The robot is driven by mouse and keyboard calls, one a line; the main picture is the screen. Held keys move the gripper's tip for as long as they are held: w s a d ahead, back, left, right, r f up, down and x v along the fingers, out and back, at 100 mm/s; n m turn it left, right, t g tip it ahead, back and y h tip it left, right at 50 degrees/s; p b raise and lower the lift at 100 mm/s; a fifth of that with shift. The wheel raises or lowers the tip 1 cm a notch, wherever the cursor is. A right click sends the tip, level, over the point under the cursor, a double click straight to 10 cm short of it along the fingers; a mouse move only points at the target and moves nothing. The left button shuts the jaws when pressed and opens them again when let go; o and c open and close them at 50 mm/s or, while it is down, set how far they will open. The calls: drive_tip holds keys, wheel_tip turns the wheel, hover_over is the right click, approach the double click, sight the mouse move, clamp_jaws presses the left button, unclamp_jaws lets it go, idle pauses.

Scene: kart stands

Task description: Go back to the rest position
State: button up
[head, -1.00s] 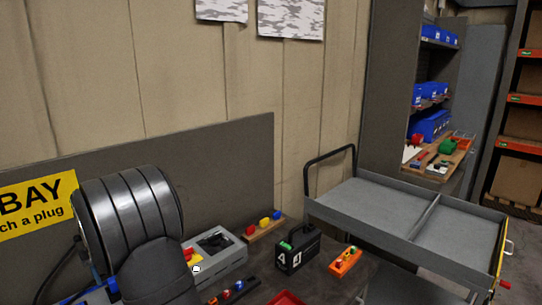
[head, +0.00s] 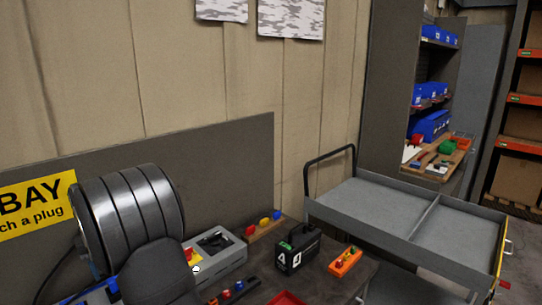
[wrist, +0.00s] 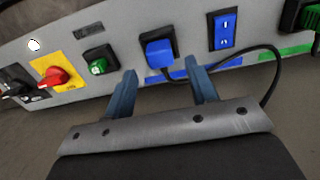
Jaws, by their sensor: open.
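My gripper (wrist: 163,90) shows in the wrist view with its two blue-grey fingers apart and nothing between them. Beyond the fingertips is a grey panel (wrist: 130,62) with a blue plug (wrist: 158,54) seated in it and a black cable running off to the right. The fingers are apart from the plug, as far as I can tell. In the head view my arm covers the lower left, and my gripper is not visible there.
The bench holds a grey box (head: 222,262), a black case marked 4 (head: 297,250), an orange block (head: 345,261) and a wooden strip with coloured knobs (head: 262,226). A grey cart (head: 385,207) with empty compartments stands right. A red switch (wrist: 55,77) sits on the panel.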

wheel_tip(320, 180, up, 7)
wheel_tip(320, 180, down, 12)
drive_tip(key=shift+d+r, duration=0.1)
drive_tip(key=shift+r, duration=0.35)
wheel_tip(320, 180, up, 3)
drive_tip(key=shift+r, duration=0.2)
drive_tip(key=w+d+r, duration=0.3)
drive_tip(key=d+r, duration=0.4)
drive_tip(key=d, duration=0.4)
drive_tip(key=s+d+r, duration=0.2)
drive_tip(key=s+d, duration=0.4)
drive_tip(key=s, duration=0.6)
drive_tip(key=s+a+f, duration=0.1)
drive_tip(key=a+f, duration=0.1)
drive_tip(key=a, duration=0.1)
drive_tip(key=s+a+f, duration=0.1)
drive_tip(key=a+f, duration=0.1)
drive_tip(key=a, duration=0.2)
drive_tip(key=s+a+f, duration=0.1)
drive_tip(key=a+f, duration=0.2)
drive_tip(key=a, duration=0.1)
drive_tip(key=shift+a, duration=0.2)
drive_tip(key=shift+a+f, duration=0.1)
drive_tip(key=shift+f, duration=0.5)
drive_tip(key=shift+o, duration=0.5)
